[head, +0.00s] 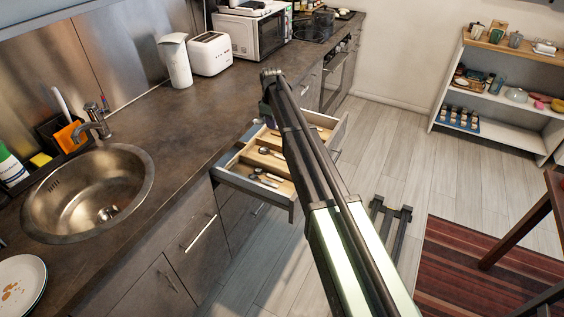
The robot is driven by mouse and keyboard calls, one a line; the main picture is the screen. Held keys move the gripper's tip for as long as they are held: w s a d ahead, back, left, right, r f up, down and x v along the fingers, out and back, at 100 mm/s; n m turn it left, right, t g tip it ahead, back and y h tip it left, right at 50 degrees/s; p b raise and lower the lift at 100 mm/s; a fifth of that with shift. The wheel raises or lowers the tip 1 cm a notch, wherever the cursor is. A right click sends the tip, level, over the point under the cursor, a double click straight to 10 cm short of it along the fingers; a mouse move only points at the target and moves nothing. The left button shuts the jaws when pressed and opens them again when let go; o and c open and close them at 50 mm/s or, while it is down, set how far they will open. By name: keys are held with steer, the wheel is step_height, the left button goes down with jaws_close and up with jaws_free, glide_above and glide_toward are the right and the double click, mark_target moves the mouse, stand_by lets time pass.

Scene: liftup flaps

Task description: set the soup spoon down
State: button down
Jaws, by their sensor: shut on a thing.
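The open drawer (244,186) below the counter holds a wooden cutlery tray (249,154) with several spoons and other cutlery (264,173) lying in its compartments. I cannot tell whether any of these is the soup spoon. My arm crosses the view from the bottom right and passes in front of the drawer, covering its middle. My gripper's fingertips are hidden behind the arm, so neither they nor anything between them shows.
The dark counter (165,130) carries a round sink (92,192), a white jug (176,60), a toaster (209,53) and a microwave (257,33). A plate (20,284) lies at lower left. Shelves (497,91) stand at right; a striped rug (480,268) covers the floor.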

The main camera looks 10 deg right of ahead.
mark_target(274, 162)
step_height(274, 162, down, 21)
steer(key=b, duration=2)
steer(key=shift+w+d+r, duration=0.1)
steer(key=shift+r, duration=0.45)
steer(key=shift+f, duration=0.25)
steer(key=c, duration=1.4)
jaws_free()
step_height(274, 162, up, 13)
steer(key=p, duration=1.3)
steer(key=s+m, duration=1)
steer(key=s, duration=3)
steer(key=shift+d+f, duration=0.25)
